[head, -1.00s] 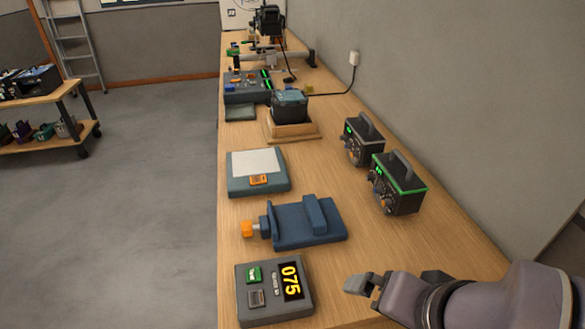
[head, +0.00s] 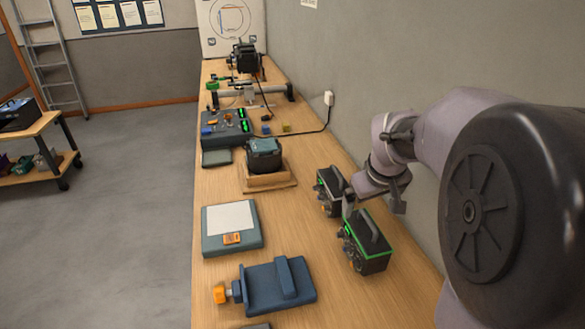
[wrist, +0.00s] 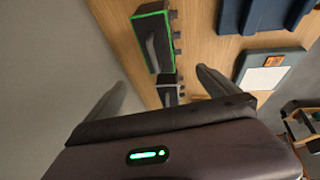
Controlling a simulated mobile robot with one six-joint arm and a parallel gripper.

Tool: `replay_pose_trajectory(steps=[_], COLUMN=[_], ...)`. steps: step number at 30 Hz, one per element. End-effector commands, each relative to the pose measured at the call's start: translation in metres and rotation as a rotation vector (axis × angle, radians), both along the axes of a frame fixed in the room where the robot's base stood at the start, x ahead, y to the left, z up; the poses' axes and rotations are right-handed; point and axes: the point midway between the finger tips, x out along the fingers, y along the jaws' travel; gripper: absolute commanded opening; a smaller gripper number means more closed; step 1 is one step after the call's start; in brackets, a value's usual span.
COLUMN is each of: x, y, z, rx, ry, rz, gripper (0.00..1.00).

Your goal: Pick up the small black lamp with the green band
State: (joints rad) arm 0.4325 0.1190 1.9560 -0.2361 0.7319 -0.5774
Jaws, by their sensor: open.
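A small black box-shaped unit with a green band (head: 368,258) around its top edge stands upright on the bench. It has a carrying handle on top and knobs on one side. In the wrist view it shows at the upper left (wrist: 150,42). My gripper (head: 373,203) is open and empty, above the bench near this unit and a similar black unit (head: 328,198) without a green band. In the wrist view that plain unit (wrist: 168,92) lies between my spread fingers (wrist: 163,84). My gripper partly hides the plain unit in the head view.
A blue fixture with an orange knob (head: 278,287) and a grey-green pad with a white sheet (head: 232,222) lie left of the units. A dark block on a wooden stand (head: 265,160) is behind. The wall (head: 390,60) runs along the right.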

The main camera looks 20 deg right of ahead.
Motion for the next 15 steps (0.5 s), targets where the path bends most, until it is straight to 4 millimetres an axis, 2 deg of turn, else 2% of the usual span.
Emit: replay_pose_trajectory(steps=[1,3,9,15], x=[0.004,0.011,0.032,0.042], y=[-0.002,-0.006,-0.017,-0.023], z=[-0.018,-0.04,-0.091,-0.108], rx=[0.001,0.002,0.004,0.003], ry=[0.003,0.004,0.003,0.0], rz=[0.001,0.0,-0.001,-0.002], gripper=[1.0,1.0,1.0,1.0])
